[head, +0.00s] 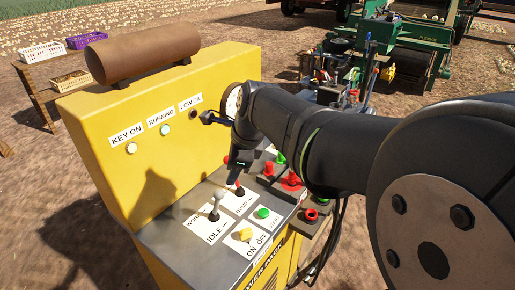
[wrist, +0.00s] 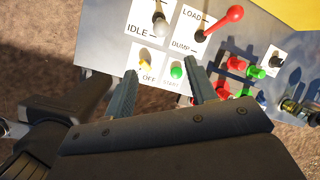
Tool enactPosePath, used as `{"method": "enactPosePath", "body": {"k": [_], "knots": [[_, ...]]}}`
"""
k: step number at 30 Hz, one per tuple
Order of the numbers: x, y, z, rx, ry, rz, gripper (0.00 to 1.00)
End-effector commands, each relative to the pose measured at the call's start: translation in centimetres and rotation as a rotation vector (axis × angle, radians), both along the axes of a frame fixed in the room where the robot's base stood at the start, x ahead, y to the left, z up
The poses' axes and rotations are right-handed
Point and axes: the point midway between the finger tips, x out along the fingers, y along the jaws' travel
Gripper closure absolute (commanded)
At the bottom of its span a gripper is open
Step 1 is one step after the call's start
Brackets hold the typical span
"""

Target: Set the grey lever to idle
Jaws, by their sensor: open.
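The grey lever (head: 217,197) stands on a white plate on the sloped control panel, with the word IDLE printed at the plate's near end. In the wrist view its grey knob (wrist: 160,26) is at the top, beside IDLE; the plate's other end is cut off, so its exact setting is unclear. My gripper (wrist: 161,80) is open and empty, pointing at the panel. The fingers appear over the OFF and START area, with the lever beyond the tips and apart from them.
A red-knobbed lever (wrist: 234,14) between LOAD and DUMP is close to the right of the grey one. A yellow switch (head: 243,234) and green START button (head: 263,213) are nearby. Red and green controls crowd the right side. The yellow upright housing (head: 120,185) rises behind the panel.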

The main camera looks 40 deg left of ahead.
Motion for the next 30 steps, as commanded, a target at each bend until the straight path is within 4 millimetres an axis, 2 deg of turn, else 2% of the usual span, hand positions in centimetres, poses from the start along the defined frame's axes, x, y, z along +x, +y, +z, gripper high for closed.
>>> {"method": "enactPosePath", "body": {"k": [3,9,24,30], "knots": [[0.0,-0.7,1.8,0.001,-0.002,-0.001,0.48],[0.0,-1.2,3.0,-0.001,-0.001,0.000,0.48],[0.0,-1.2,2.9,-0.001,0.000,0.000,0.48],[-0.1,-0.6,1.3,-0.004,0.003,0.001,0.48]]}}
